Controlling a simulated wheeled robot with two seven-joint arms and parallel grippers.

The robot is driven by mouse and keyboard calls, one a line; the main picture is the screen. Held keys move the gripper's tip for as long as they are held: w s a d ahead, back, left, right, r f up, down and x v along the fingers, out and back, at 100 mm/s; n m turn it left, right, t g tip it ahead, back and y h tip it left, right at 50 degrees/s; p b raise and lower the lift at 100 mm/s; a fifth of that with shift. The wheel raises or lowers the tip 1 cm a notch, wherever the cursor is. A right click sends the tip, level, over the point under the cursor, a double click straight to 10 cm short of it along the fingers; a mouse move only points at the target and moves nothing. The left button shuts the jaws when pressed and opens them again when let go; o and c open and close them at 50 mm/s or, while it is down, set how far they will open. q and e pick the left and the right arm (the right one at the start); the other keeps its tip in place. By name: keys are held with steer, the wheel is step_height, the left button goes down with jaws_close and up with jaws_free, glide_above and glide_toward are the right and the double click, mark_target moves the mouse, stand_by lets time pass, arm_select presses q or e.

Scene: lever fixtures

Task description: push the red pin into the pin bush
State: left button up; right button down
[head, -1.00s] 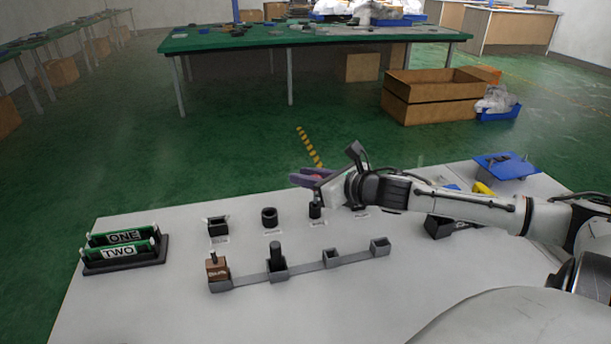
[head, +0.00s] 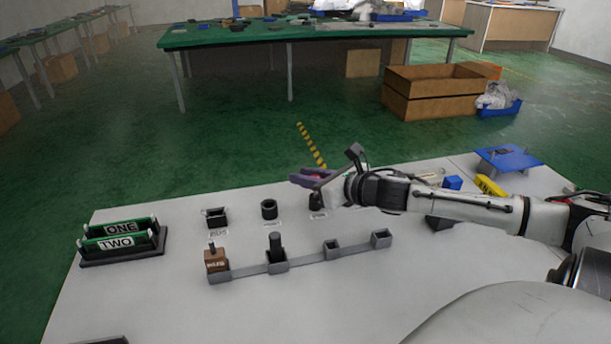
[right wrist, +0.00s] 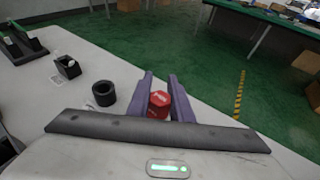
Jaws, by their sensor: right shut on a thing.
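The red pin (right wrist: 159,104) shows as a round red top between the purple fingers of my right gripper (right wrist: 160,97) in the right wrist view. The gripper is shut on it. In the head view my right gripper (head: 312,178) is low over a small black holder (head: 316,203), third in the back row, which looks like the pin bush. The gripper partly covers that holder, and how deep the pin sits in it cannot be told. My left gripper is not in view.
A black square socket (head: 216,217) and a round black bush (head: 269,209) stand to the left. A grey bar with sockets (head: 332,249) lies in front, holding a brown block (head: 216,259). The ONE and TWO rack (head: 122,257) is far left. The front middle is clear.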

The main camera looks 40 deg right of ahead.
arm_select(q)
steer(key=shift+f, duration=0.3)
arm_select(e)
steer(key=shift+f, duration=0.55)
steer(key=c, duration=1.5)
jaws_free()
steer(key=shift+s+r, duration=0.1)
steer(key=shift+s, duration=0.45)
steer(key=p+v, duration=0.3)
steer(key=v, duration=0.5)
steer(key=shift+p, duration=0.4)
steer(key=shift+s+r, duration=0.25)
steer(key=shift+s, duration=0.3)
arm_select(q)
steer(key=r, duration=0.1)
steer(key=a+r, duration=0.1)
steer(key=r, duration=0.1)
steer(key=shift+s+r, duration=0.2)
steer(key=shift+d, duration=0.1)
